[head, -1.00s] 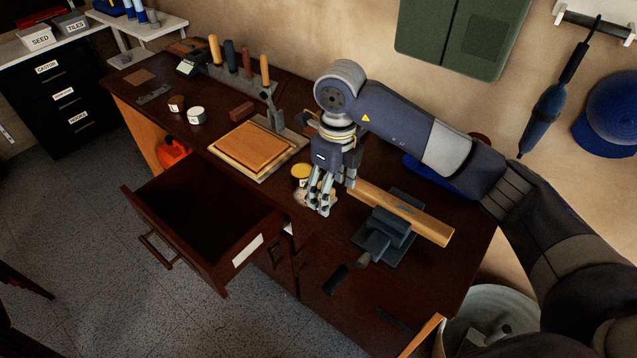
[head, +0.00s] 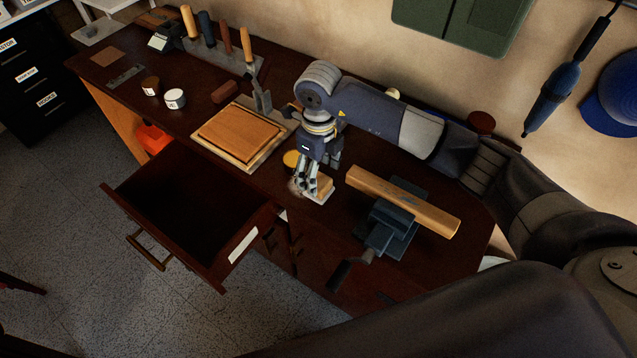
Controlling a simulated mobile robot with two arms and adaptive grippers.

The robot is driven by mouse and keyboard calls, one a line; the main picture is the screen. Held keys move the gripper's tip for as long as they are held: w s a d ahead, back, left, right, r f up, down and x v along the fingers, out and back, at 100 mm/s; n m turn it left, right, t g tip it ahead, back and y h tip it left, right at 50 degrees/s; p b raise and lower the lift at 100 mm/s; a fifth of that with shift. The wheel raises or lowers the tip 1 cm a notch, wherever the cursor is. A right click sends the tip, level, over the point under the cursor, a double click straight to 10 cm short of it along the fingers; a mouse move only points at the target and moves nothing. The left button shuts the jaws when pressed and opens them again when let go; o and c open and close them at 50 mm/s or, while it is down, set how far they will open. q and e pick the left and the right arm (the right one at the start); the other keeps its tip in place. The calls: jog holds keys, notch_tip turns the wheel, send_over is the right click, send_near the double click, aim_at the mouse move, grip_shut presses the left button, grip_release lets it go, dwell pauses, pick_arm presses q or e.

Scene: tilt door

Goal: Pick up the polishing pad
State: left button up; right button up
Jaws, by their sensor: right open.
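My right gripper (head: 305,191) points down over the dark workbench, between the wooden board and the vise. Its fingers are open. A pale, fuzzy round thing (head: 294,187), which looks like the polishing pad, lies at the left of the fingertips, partly hidden by them. A small tan block with a whitish base (head: 322,191) lies just right of the fingers. Whether the fingers touch either thing I cannot tell. My left gripper is not in view.
A yellow-lidded tin (head: 290,158) stands just behind the gripper. The vise (head: 390,229) clamps a wooden bar (head: 404,200) to the right. A framed wooden board (head: 238,138) lies left. An open, empty-looking drawer (head: 190,210) juts out in front of the bench.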

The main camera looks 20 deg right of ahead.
aim_at(319, 180)
notch_tip(319, 180, down, 4)
jog(key=shift+s+r+p, duration=0.15)
jog(key=shift+r+p, duration=0.05)
jog(key=shift+p, duration=0.2)
jog(key=c, duration=1.2)
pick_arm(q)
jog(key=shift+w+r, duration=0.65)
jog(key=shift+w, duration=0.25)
pick_arm(e)
jog(key=shift+o, duration=0.2)
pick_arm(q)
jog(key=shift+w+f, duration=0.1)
pick_arm(e)
jog(key=shift+r, duration=0.15)
